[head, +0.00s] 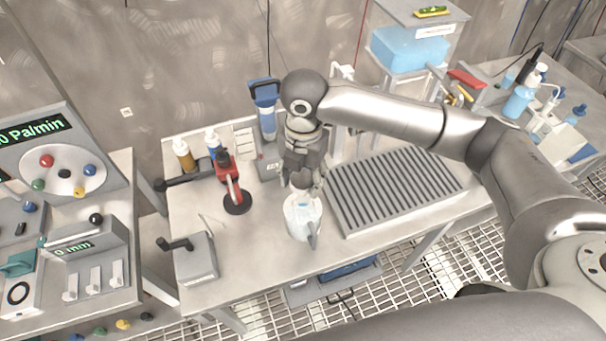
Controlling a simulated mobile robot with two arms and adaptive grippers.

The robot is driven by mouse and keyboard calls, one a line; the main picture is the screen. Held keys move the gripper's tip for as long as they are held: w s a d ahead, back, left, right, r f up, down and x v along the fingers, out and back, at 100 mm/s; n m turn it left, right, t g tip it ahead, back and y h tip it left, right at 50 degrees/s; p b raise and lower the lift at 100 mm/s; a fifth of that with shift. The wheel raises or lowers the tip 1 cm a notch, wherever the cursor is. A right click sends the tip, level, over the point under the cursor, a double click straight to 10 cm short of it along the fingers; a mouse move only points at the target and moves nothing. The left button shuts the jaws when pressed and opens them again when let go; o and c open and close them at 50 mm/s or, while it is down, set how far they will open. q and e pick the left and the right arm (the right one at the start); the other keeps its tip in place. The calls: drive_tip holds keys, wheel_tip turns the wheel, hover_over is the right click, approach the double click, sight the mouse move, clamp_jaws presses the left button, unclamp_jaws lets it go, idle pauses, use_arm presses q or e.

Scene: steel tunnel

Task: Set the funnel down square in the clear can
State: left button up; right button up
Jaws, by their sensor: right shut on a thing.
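The clear can (297,223) stands on the steel bench, with its handle towards the front right. My right gripper (304,183) points down right above the can's mouth and is shut on the funnel. The funnel is mostly hidden by the fingers and blends with the pale can top, so I cannot tell whether it sits square or touches the rim. My left gripper is not in view.
A grey slatted grate (395,190) lies close to the can's right. A red tool on a round black stand (236,200) is at its left. A grey box with a black lever (196,262) stands front left. Bottles (184,155) line the back.

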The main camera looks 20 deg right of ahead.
drive_tip(key=shift+f, duration=0.15)
drive_tip(key=shift+f+b, duration=0.55)
drive_tip(key=shift+f, duration=0.75)
drive_tip(key=shift+f, duration=0.1)
drive_tip(key=shift+f, duration=0.95)
drive_tip(key=shift+r+p, duration=0.1)
drive_tip(key=shift+p, duration=0.2)
